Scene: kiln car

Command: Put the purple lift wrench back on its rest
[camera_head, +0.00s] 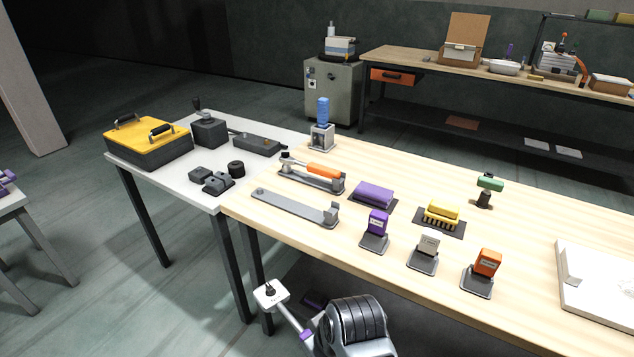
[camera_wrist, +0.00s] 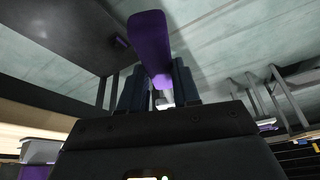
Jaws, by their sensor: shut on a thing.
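The purple lift wrench (camera_head: 291,317) is low in the head view, in front of the table's near edge. Its pale shaft ends in a pale square head with a dark knob, and a little purple shows near my arm. In the wrist view its purple handle (camera_wrist: 149,42) rises between the two dark fingers. My gripper (camera_wrist: 160,80) is shut on the handle. In the head view my own arm mostly hides the grip. A long grey rest (camera_head: 290,207) lies empty on the wooden table, beyond the wrench, with an upright bracket at its right end.
An orange-handled wrench (camera_head: 323,170) lies on a similar rest just behind. A purple block (camera_head: 373,194) and a small purple box on a stand (camera_head: 377,222) are to the right. A yellow-lidded case (camera_head: 150,142) sits on the grey table. Floor left of the wrench is clear.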

